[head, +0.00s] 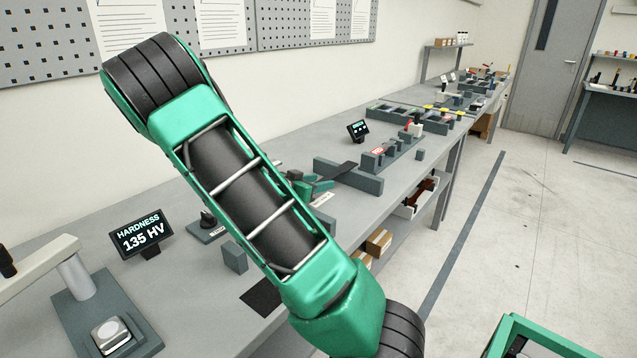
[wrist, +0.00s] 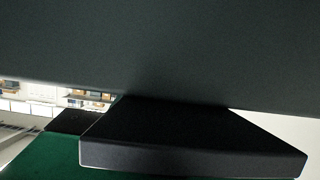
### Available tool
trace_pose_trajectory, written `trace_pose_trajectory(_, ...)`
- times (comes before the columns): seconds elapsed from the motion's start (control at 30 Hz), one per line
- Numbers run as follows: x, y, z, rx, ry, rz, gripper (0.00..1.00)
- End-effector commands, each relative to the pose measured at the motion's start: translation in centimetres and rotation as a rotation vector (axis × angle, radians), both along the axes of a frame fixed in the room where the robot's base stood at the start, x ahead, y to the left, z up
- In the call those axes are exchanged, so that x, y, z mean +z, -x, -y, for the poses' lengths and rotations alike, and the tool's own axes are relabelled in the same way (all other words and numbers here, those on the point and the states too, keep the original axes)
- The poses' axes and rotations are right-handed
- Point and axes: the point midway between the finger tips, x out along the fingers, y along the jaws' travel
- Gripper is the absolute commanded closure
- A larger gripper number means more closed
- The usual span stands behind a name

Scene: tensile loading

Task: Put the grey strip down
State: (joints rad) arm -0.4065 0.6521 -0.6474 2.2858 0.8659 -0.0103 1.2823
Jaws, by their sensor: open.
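I cannot pick out the grey strip for certain in either view. In the head view, my gripper (head: 308,187) shows as a small green and dark shape past my large green arm, low over the bench (head: 180,205); the arm hides part of it. A thin dark flat piece (head: 337,171) lies just right of it, by a long grey block (head: 352,179); I cannot tell whether they touch. My gripper is open. In the wrist view, a big dark surface fills the upper part, and a black wedge-shaped piece (wrist: 190,145) sits below it; no strip is recognisable there.
A hardness display (head: 142,233) reading 135 HV stands at left by a tester base (head: 108,320). A small grey block (head: 234,257) and a black pad (head: 262,297) lie near the front edge. A slotted rack (head: 390,152) and small display (head: 358,130) stand farther along.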

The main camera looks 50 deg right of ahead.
Motion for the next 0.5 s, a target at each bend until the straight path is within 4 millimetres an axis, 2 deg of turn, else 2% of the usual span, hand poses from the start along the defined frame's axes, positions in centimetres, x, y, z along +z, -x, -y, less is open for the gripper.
trace_pose_trajectory(0.17, 0.6, 0.0, -2.1, 0.005, -0.002, 0.001, 0.58)
trace_pose_trajectory(0.5, 2.6, 0.6, -8.4, 0.004, -0.001, 0.001, 0.58)
